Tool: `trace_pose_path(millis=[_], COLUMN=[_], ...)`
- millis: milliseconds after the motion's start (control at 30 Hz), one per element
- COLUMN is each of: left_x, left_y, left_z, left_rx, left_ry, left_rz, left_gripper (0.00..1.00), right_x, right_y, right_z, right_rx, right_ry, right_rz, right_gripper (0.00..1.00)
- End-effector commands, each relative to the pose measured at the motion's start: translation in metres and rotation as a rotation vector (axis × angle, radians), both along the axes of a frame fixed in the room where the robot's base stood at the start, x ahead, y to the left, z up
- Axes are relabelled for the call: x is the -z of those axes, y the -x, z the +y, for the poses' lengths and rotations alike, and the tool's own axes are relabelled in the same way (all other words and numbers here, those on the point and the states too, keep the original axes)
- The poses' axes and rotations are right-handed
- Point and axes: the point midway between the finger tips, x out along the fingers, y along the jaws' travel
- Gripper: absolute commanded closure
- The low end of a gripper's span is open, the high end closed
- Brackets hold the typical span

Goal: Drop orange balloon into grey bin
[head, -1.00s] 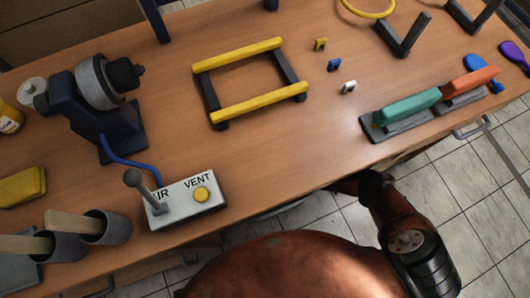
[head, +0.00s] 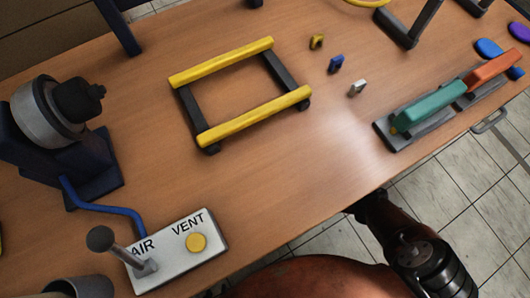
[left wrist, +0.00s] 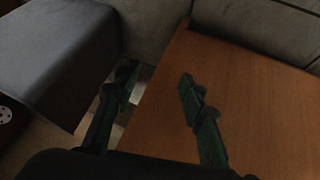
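I cannot make out an orange balloon in either view now. A flat blue shape (head: 489,49) and a purple one (head: 519,31), possibly balloons, lie at the far right of the table. No clear grey bin shows in the head view. A dark grey box-like body (left wrist: 55,50) stands at the upper left of the left wrist view, and I cannot tell whether it is the bin. My left gripper (left wrist: 157,77) is open, fingers apart with nothing between them, near the wooden table edge. My right gripper is not in view.
The table (head: 260,190) holds a yellow-and-black frame (head: 255,118), a white AIR/VENT box (head: 178,250) with lever, a dark machine (head: 50,130), and teal (head: 431,107) and orange (head: 494,68) blocks on grey bases. Small clips lie between. The front middle is clear.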

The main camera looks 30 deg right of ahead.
Motion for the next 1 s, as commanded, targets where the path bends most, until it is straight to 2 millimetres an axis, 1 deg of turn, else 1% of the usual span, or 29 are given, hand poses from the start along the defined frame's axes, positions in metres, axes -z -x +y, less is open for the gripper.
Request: trace_pose_path(millis=[33,100,433,600,867,1000], left_x=[0.010,0.013,0.013,0.020,0.024,0.028], left_y=[0.002,0.001,-0.001,0.001,-0.002,0.000], left_z=[0.001,0.003,0.004,0.006,0.007,0.008], left_rx=[0.001,0.000,0.000,0.000,-0.005,-0.002], left_ry=[-0.004,-0.010,-0.012,-0.015,-0.018,-0.020], left_rz=[-0.009,-0.028,-0.046,-0.060,-0.094,-0.101], left_gripper=[0.62,0.62,0.62,0.62,0.62,0.62], right_x=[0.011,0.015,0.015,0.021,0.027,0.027], right_y=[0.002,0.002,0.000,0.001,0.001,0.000], right_z=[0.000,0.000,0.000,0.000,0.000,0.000], right_rx=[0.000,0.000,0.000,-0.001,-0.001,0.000], right_ry=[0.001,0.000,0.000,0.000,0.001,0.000], right_rz=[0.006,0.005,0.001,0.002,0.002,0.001], right_gripper=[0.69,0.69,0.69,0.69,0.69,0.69])
